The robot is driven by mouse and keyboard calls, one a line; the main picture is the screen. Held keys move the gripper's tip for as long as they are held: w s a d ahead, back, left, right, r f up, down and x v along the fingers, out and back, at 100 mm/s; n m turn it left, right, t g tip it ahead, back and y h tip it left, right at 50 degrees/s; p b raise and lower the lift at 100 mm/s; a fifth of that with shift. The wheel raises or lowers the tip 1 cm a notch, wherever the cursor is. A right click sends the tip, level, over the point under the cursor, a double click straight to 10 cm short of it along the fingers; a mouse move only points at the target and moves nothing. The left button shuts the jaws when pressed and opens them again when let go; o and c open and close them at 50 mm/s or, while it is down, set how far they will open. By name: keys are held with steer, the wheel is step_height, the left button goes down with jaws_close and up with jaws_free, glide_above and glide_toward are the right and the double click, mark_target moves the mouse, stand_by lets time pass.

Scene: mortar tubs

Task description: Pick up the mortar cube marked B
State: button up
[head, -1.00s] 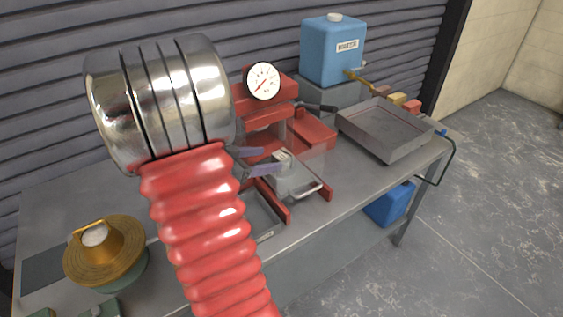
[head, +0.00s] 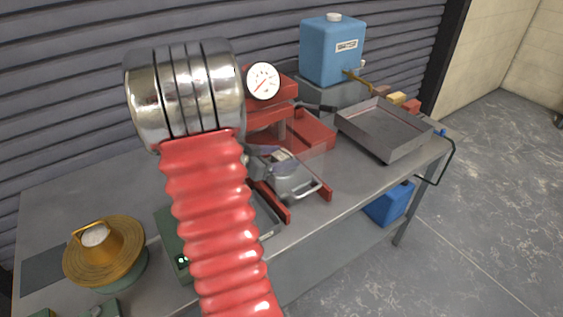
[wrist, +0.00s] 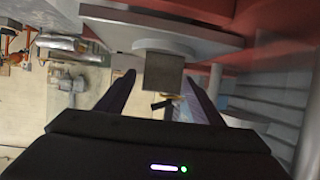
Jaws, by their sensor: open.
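A small grey mortar cube (head: 281,155) sits on the metal block with a handle, low at the front of the red press; its mark is not readable. In the wrist view, the grey cube (wrist: 164,72) shows between my finger tips, close to a pale plate (wrist: 165,30). My gripper (head: 278,160) is open, with its purple-grey fingers on either side of the cube. The wrist view also shows my gripper (wrist: 158,82) with a gap beside the cube. Whether the fingers touch it cannot be told.
The red press (head: 270,112) with a dial gauge (head: 263,81) stands right behind. A grey tray (head: 385,126) and a blue water container (head: 332,50) stand to the right. A brass-coloured round device (head: 104,250) is at left. Bare bench (head: 75,195) lies behind it.

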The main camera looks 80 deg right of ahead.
mark_target(289, 153)
steer(key=shift+x, duration=2.35)
steer(key=shift+w, duration=0.15)
steer(key=shift+f, duration=0.1)
steer(key=shift+c, duration=0.5)
steer(key=c, duration=1.2)
steer(key=shift+r, duration=0.55)
steer(key=shift+w+a+r, duration=0.1)
steer(key=shift+w+a, duration=0.15)
steer(key=w+a, duration=0.2)
steer(key=a, duration=0.1)
steer(key=shift+w, duration=0.1)
steer(key=r, duration=1.3)
steer(key=shift+s+d+r, duration=0.15)
steer(key=shift+s+r, duration=0.05)
steer(key=shift+r, duration=0.2)
